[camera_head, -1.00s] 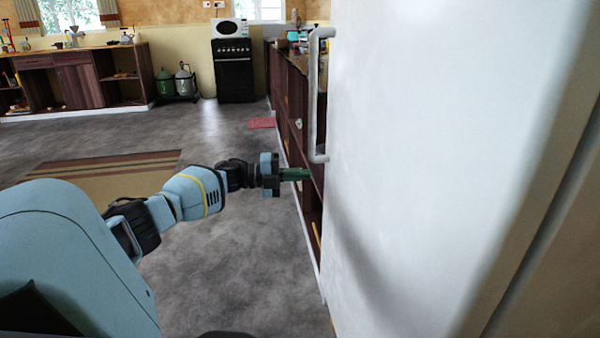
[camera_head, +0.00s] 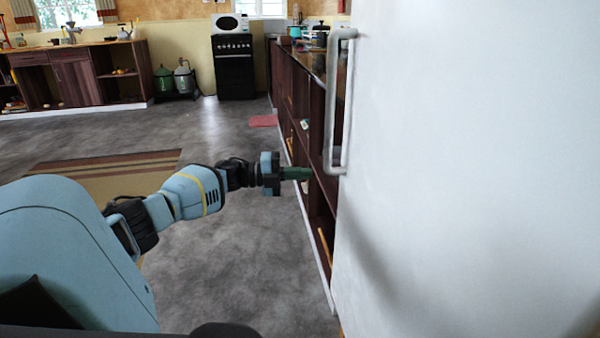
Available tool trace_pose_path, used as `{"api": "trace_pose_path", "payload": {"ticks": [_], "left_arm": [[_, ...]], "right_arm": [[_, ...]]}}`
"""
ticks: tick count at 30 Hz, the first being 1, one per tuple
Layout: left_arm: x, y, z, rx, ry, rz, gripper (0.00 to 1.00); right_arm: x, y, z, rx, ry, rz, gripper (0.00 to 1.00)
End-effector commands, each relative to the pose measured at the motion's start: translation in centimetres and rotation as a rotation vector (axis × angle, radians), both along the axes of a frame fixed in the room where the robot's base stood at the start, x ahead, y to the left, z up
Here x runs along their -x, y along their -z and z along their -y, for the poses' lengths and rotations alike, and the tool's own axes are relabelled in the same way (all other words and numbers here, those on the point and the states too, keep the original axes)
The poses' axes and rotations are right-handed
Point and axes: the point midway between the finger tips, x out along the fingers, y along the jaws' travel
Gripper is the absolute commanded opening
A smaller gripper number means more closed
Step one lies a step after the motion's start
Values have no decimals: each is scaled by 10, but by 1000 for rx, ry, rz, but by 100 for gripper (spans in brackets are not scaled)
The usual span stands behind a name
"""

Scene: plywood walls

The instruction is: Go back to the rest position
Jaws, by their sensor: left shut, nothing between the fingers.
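My left arm comes in from the left and reaches forward toward the middle of the view. My left gripper (camera_head: 297,174) has dark green fingers that are shut with nothing between them. It points right, a little short of the white fridge-like door in the picture and in front of the dark shelving. My right gripper is not in view.
A large white door (camera_head: 460,180) with a long handle (camera_head: 338,100) fills the right side. Dark open shelving (camera_head: 312,130) runs back behind it. A striped rug (camera_head: 110,170) lies on the grey floor (camera_head: 235,270), which is open at centre. A stove (camera_head: 234,68) stands at the back.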

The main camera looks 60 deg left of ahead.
Motion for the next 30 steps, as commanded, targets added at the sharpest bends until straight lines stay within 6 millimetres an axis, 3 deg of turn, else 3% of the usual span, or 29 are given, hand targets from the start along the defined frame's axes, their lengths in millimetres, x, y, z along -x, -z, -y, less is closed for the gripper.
{"api": "trace_pose_path", "payload": {"ticks": [20,23,25,30], "left_arm": [[0,3,2,3,0,-3,0],[0,20,12,27,-4,-25,0],[1,46,26,65,-11,-57,0],[19,134,80,205,-64,-184,0]], "right_arm": [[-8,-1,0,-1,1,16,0],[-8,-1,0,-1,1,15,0],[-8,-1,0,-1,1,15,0],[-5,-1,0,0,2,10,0]]}}
